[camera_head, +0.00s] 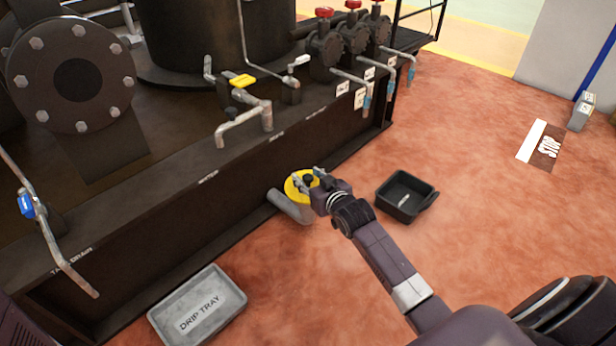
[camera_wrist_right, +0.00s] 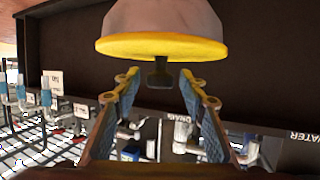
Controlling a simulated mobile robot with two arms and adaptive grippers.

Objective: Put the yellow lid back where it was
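The yellow lid (camera_head: 293,190), a round disc with a black knob (camera_head: 309,179), is at the mouth of a short grey pipe (camera_head: 291,209) low beside the black skid. In the right wrist view, the yellow lid (camera_wrist_right: 150,46) lies against the pale pipe end (camera_wrist_right: 160,18), with its black knob (camera_wrist_right: 157,73) facing my gripper. My right gripper (camera_head: 308,183) is at the lid; in the wrist view its fingers (camera_wrist_right: 158,82) are apart on either side of the knob, with visible gaps. Part of the lid is hidden by the gripper in the head view. My left gripper is not in view.
A black bin (camera_head: 406,195) stands on the red floor right of my right gripper. A grey drip tray (camera_head: 232,309) lies in front of the skid. Pipes and valves (camera_head: 245,108) line the skid above. The floor at right is mostly clear.

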